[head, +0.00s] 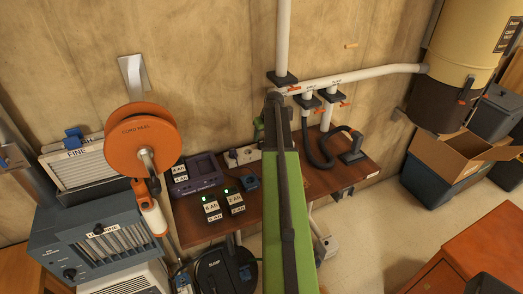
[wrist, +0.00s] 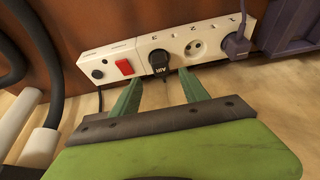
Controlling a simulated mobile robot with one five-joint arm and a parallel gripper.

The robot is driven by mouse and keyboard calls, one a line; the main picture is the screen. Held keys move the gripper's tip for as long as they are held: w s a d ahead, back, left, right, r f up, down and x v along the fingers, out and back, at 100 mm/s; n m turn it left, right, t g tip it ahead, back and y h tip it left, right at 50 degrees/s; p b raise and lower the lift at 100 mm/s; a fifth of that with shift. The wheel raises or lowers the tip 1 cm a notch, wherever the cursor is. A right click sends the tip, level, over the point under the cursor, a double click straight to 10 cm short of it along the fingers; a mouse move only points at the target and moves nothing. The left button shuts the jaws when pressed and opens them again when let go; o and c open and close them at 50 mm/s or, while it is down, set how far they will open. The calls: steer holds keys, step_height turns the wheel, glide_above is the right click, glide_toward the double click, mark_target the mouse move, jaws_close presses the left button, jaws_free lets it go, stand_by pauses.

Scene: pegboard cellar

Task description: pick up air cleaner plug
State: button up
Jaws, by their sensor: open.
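In the wrist view a black plug (wrist: 158,62) with an upside-down label that seems to read AIR sits in a white power strip (wrist: 110,55). My gripper (wrist: 162,78) is open. Its two green fingers point at the strip, one to each side of the black plug and just short of it, with nothing between them. The strip also shows in the head view (head: 243,156) beside my green arm, which hides part of the bench. The black plug cannot be made out there.
On the strip are a red switch (wrist: 124,67), an empty socket (wrist: 195,48) and a purple plug (wrist: 237,46) to the right. Dark hoses (wrist: 50,60) hang at left. In the head view, chargers (head: 196,172) and battery packs (head: 212,207) stand on the bench (head: 190,228).

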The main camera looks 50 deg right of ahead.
mark_target(261, 142)
steer(key=b+x, duration=0.4)
steer(key=x, duration=0.1)
steer(key=shift+s+a+f+b, duration=0.15)
steer(key=shift+f+b, duration=0.1)
steer(key=shift+b, duration=0.05)
steer(key=shift+r, duration=0.2)
jaws_close()
